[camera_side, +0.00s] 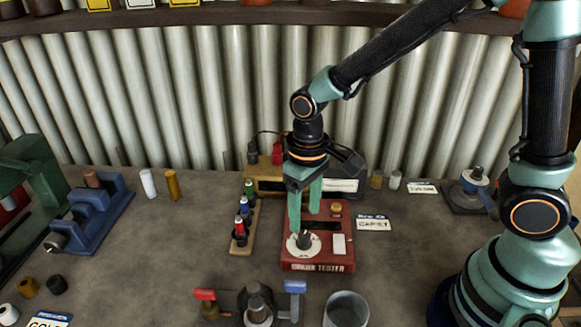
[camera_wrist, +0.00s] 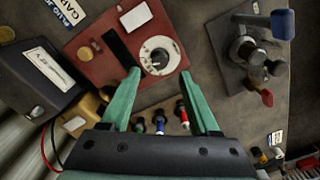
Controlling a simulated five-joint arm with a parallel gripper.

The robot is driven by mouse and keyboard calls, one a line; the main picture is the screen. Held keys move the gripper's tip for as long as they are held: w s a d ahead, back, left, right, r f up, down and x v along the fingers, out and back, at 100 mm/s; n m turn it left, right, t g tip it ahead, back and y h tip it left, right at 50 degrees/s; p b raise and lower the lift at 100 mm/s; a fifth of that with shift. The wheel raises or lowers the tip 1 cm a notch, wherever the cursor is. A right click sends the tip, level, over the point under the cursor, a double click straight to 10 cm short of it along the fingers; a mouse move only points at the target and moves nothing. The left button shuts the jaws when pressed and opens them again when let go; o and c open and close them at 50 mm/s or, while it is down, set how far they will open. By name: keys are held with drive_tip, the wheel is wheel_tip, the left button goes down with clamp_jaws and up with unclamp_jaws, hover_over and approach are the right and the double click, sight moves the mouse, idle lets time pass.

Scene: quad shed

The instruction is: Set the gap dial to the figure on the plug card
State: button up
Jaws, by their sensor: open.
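The gap dial (camera_side: 292,248) is a white round dial with a dark knob (camera_side: 304,239) on a red tester box (camera_side: 318,266). The dial also shows in the wrist view (camera_wrist: 150,46), where its fine marks are too small to read. A white card (camera_side: 374,225) with a blue top strip lies right of the tester; its lettering is not clear, and it shows at the wrist view's upper left (camera_wrist: 66,10). My gripper (camera_side: 304,222) points down over the dial, open and empty. In the wrist view its green fingertips (camera_wrist: 160,74) are apart, with the knob just beyond and between them.
A wooden rack (camera_side: 242,228) of coloured plugs stands close left of the tester. A clamp fixture with red and blue handles (camera_side: 258,304) and a grey cup (camera_side: 346,310) stand in front. A dark box (camera_side: 345,172) stands behind.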

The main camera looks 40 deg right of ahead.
sight(305, 234)
wheel_tip(305, 234, up, 6)
drive_tip(key=shift+r, duration=0.25)
drive_tip(key=s+d+r+m+t, duration=0.1)
drive_tip(key=s+d+r+t, duration=0.1)
drive_tip(key=d+r, duration=0.2)
drive_tip(key=s+d+r+m+t, duration=0.1)
drive_tip(key=s+d+r+t, duration=0.1)
drive_tip(key=d, duration=0.5)
drive_tip(key=shift+s+d+r+t, duration=0.25)
drive_tip(key=shift+d+r+t, duration=0.05)
drive_tip(key=shift+r+t, duration=0.6)
